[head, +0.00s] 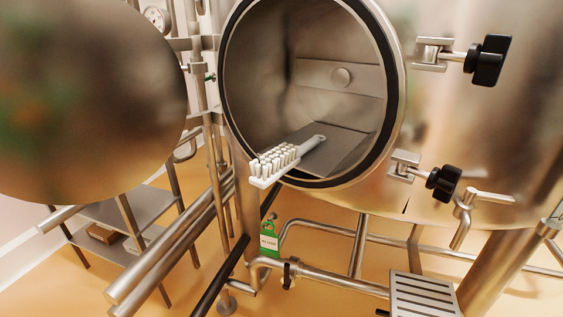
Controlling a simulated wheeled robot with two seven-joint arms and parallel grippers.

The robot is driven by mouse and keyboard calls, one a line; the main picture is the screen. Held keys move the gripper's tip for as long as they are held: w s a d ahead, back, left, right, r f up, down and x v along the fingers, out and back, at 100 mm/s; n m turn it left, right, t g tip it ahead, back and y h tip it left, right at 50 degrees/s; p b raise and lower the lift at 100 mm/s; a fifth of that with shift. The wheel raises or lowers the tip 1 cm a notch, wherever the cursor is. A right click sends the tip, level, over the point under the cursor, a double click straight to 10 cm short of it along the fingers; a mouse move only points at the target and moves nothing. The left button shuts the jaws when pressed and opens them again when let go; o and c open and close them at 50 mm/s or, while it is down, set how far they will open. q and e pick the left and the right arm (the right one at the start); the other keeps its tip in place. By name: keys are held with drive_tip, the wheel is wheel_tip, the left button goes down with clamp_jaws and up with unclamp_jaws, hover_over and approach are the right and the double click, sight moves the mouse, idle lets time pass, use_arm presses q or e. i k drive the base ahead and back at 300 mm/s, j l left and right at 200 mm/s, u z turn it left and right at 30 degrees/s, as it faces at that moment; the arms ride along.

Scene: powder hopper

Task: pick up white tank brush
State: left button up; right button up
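The white tank brush (282,164) lies at the lower lip of the round tank opening (398,92). Its bristles face up and its head sticks out over the rim toward the lower left. Its handle (312,141) points back into the tank, to the upper right, over a flat grey plate (338,152). Neither of my grippers shows in the head view, and nothing is seen holding the brush.
The open round tank door (85,95) fills the left side. Black-knobbed clamps (487,60) and (441,183) a second clamp knob stick out right of the opening. Pipes (330,282), a green tag (268,240) and a slatted step (425,293) are below.

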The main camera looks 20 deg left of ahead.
sight(274, 164)
drive_tip(key=i+j, duration=0.15)
drive_tip(key=j, duration=0.25)
drive_tip(key=i+j, duration=0.15)
drive_tip(key=j, duration=0.25)
drive_tip(key=i+j, duration=0.15)
drive_tip(key=j, duration=0.2)
